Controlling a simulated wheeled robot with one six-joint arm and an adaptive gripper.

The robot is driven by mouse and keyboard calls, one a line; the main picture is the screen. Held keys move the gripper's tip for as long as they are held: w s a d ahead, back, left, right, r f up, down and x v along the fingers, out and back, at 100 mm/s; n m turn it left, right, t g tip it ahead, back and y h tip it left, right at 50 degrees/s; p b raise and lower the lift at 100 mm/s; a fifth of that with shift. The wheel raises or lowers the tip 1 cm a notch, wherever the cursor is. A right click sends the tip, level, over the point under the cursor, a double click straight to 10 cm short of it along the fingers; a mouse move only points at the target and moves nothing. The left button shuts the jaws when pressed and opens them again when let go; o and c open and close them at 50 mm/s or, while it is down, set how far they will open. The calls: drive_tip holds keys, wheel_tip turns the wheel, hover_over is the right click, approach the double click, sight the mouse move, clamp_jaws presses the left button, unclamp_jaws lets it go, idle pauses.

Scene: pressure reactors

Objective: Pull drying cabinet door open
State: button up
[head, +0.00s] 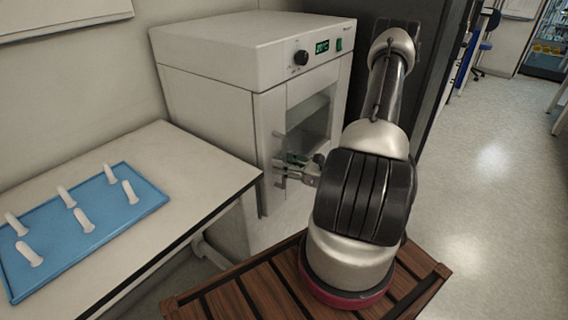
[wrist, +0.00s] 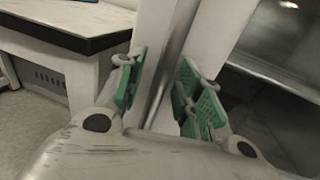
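The drying cabinet (head: 215,52) is a white box with a dark knob, a green display and a door (head: 268,130) with a window on its front. I cannot tell whether the door is fully closed or slightly ajar. My gripper (head: 290,168) is at the lower left part of the door front. In the wrist view, a vertical metal handle bar (wrist: 176,50) runs between the green-padded fingers of my gripper (wrist: 162,88). The fingers are apart, one on each side of the bar, with visible gaps. The bar's lower end is hidden by my gripper.
A white table (head: 190,158) with a dark edge stands left of the cabinet. A blue mat (head: 105,222) on it holds several white upright pieces. A dark tall unit stands right of the cabinet. Open floor (head: 490,190) lies to the right.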

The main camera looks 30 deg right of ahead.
clamp_jaws()
